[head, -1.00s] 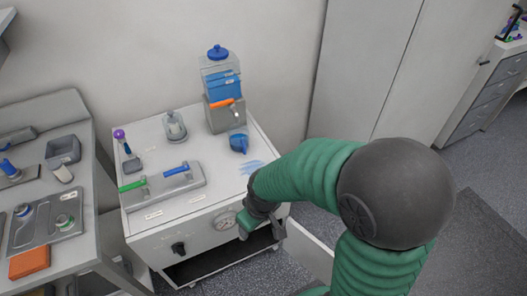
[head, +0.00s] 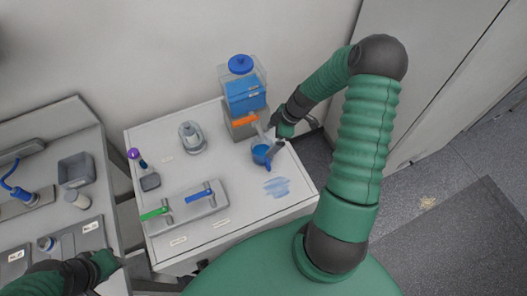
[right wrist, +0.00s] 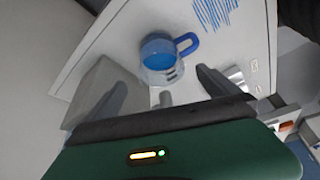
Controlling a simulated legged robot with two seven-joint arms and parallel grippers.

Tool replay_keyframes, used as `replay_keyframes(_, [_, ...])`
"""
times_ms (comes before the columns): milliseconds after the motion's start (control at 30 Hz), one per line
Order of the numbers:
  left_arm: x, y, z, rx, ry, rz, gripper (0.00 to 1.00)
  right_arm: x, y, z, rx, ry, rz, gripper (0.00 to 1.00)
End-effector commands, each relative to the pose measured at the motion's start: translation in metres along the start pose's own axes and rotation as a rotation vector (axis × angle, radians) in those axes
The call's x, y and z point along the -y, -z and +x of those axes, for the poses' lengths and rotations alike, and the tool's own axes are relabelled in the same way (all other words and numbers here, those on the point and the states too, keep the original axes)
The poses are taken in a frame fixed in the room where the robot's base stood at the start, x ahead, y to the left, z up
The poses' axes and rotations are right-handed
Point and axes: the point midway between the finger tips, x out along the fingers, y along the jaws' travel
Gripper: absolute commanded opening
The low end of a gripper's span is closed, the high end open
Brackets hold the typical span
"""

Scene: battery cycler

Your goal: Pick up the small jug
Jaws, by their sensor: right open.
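The small jug (head: 262,155) is clear with a blue rim and blue handle. It stands on the white cart top, just in front of the dispenser. In the right wrist view the jug (right wrist: 160,58) sits ahead of the fingers, with its handle pointing right. My right gripper (head: 273,146) is open and close beside the jug, partly hiding it in the head view. I cannot tell whether a finger touches it. In the right wrist view the open fingers (right wrist: 165,92) are spread with the jug beyond them. My left gripper (head: 104,264) is at the lower left, its fingers unclear.
The dispenser (head: 244,92), with a blue lid and orange tap, stands behind the jug. Blue streaks (head: 277,187) mark the cart top (head: 235,205). A glass vessel (head: 192,138) and a valve block (head: 186,207) stand to the left. A side bench (head: 103,180) is further left.

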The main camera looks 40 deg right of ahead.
Motion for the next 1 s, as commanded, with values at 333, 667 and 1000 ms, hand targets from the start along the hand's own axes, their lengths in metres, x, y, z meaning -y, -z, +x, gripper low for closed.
replay_keyframes(333, [0.0, 0.005, -0.02, 0.0, 0.0, -0.001, 0.36, -0.006, -0.003, 0.052, -0.004, 0.013, 0.006, 1.0])
replay_keyframes(667, [0.0, 0.005, -0.02, 0.0, 0.0, 0.0, 0.36, -0.005, -0.004, 0.07, -0.002, 0.005, 0.005, 1.0])
replay_keyframes(1000, [0.0, 0.005, -0.02, 0.0, 0.0, -0.001, 0.36, -0.005, -0.002, 0.07, -0.002, 0.006, 0.004, 0.57])
